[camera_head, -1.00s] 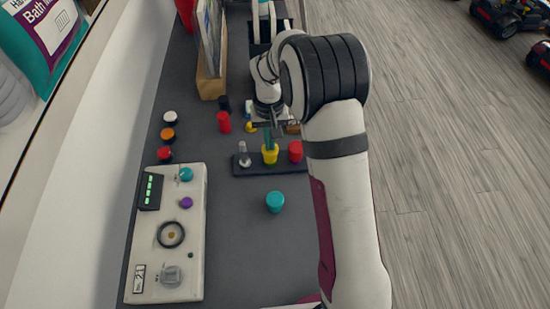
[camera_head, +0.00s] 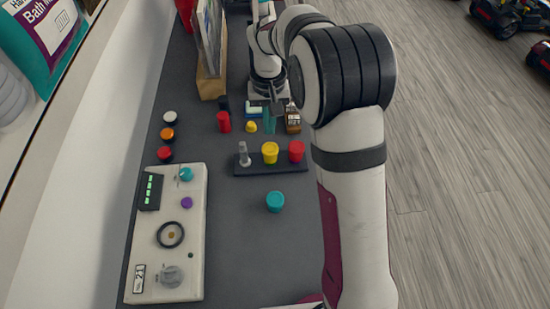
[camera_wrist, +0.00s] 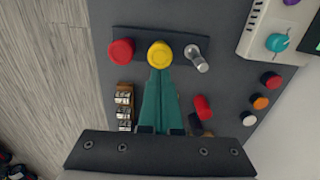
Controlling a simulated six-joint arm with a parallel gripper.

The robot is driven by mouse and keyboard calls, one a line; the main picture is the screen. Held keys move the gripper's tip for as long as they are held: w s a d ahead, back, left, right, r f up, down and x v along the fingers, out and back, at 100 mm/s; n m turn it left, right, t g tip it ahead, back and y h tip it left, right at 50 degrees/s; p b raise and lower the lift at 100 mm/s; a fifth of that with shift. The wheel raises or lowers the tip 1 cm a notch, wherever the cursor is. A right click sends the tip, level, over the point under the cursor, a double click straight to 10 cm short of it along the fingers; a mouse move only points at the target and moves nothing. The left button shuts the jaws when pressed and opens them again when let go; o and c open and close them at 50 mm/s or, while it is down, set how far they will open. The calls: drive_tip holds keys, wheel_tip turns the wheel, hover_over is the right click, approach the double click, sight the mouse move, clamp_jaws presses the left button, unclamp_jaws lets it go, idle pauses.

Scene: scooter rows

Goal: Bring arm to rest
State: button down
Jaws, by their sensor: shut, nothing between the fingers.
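My gripper (camera_head: 270,124) hangs above the dark grey counter, behind the peg rack in the head view. Its teal fingers (camera_wrist: 160,103) are closed together and hold nothing. In the wrist view they point towards the yellow cylinder (camera_wrist: 160,54) on the rack, with the dark wrist body across the bottom. In the head view my white and black arm reaches from the lower right to the back of the counter and hides part of its right side.
The dark rack (camera_head: 250,170) carries a metal peg (camera_head: 244,155), a yellow cylinder (camera_head: 270,152) and a red one (camera_head: 296,151). A teal cylinder (camera_head: 275,202) stands in front. A control panel (camera_head: 150,220) lies left. A combination lock (camera_head: 292,118) and a red cylinder (camera_head: 224,122) flank the gripper.

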drive_tip(key=shift+r, duration=0.95)
drive_tip(key=s+d+r+m+y, duration=0.15)
drive_tip(key=s+r, duration=0.25)
drive_tip(key=s, duration=0.6)
drive_tip(key=s+d+r+m, duration=0.2)
drive_tip(key=s+r, duration=0.2)
drive_tip(key=s, duration=0.6)
drive_tip(key=s+f+m, duration=0.2)
drive_tip(key=s, duration=0.9)
drive_tip(key=shift+f, duration=0.25)
drive_tip(key=shift+a, duration=0.1)
